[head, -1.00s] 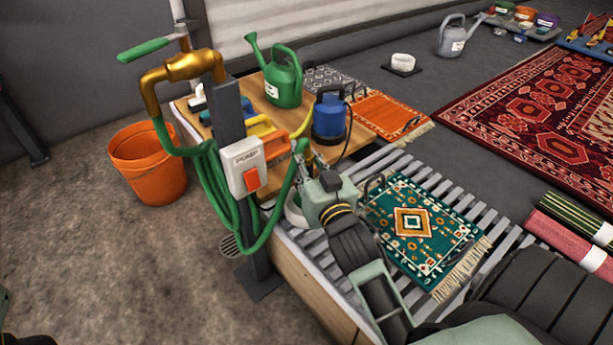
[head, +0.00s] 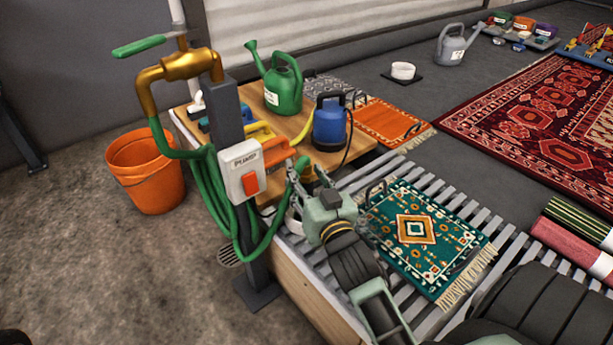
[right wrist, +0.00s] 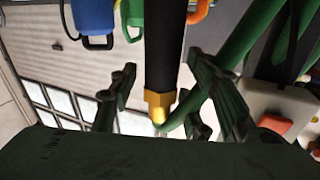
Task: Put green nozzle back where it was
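The green nozzle is at the end of the green hose (head: 210,195), whose tip arcs up beside the wooden bench. In the right wrist view, a black barrel with a brass collar (right wrist: 160,100) stands between my right fingers, with visible gaps on both sides. My right gripper (head: 309,176) is open around it; it also shows in the right wrist view (right wrist: 163,85). The hose hangs in loops on the dark post (head: 228,112) with the pump switch box (head: 243,170). What supports the nozzle from below is hidden by my gripper. My left gripper is not in view.
The bench (head: 300,125) holds a green watering can (head: 283,85) and a blue pump (head: 330,124). A teal rug (head: 440,255) lies on the slatted rack right of my gripper. An orange bucket (head: 147,175) stands on the floor, which is open at lower left.

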